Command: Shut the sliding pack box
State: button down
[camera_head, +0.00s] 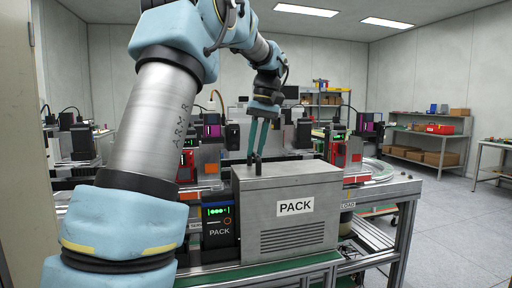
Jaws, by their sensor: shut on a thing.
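The pack box (290,215) is a grey metal box with a white "PACK" label and vent slots low on its front. It stands on the workbench in the middle of the camera_head view. A small dark handle (257,168) rises from the left part of its top. My gripper (257,155) points down from above, its two teal fingers close together and shut on the handle. The fingertips and the handle overlap in the picture, so the exact contact is hard to see. The inside of the box and its far side are hidden.
A dark "PACK" unit (219,226) with green lights stands directly left of the box. A green strip (270,271) runs along the bench front. Several machines with red and orange parts stand behind. Shelves (430,145) are at the right. The grey floor (460,220) at right is clear.

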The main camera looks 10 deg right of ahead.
jog(key=s+a, duration=0.2)
jog(key=a, duration=1.1)
jog(key=s+a, duration=0.1)
jog(key=a, duration=1.2)
jog(key=shift+s+a, duration=0.3)
jog(key=shift+s, duration=0.05)
jog(key=c, duration=0.8)
grip_release()
notch_tip(320, 180, up, 11)
jog(key=d, duration=0.2)
jog(key=shift+w+f, duration=0.15)
jog(key=shift+d, duration=0.1)
